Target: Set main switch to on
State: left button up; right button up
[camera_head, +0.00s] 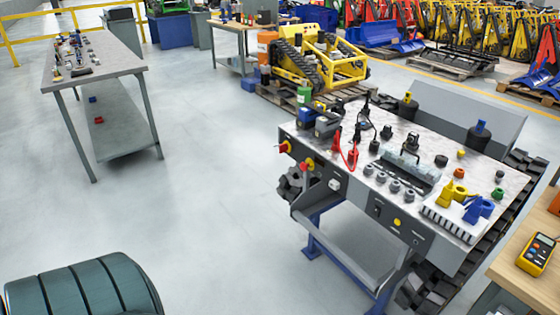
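A workbench-like tracked carrier (345,218) with a speckled top stands right of centre. On its dark front panel, near the left end, are two red knobs on yellow plates: one at the corner (286,147) and one a little to the right (308,164). I cannot tell which one is the main switch, and their on or off positions are too small to read. Further right on the panel are a white square part (334,184), a dark switch (377,210) and a yellow round button (397,222). Neither of my grippers is in view.
The carrier's top holds red clamps (352,158), dark knobs and yellow and blue parts. A grey table (105,65) stands at the left. A wooden table with a yellow meter (536,254) is at the right edge. The floor left of the carrier is clear.

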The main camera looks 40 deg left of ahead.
aim_at(284, 147)
jog(key=u, duration=1.2)
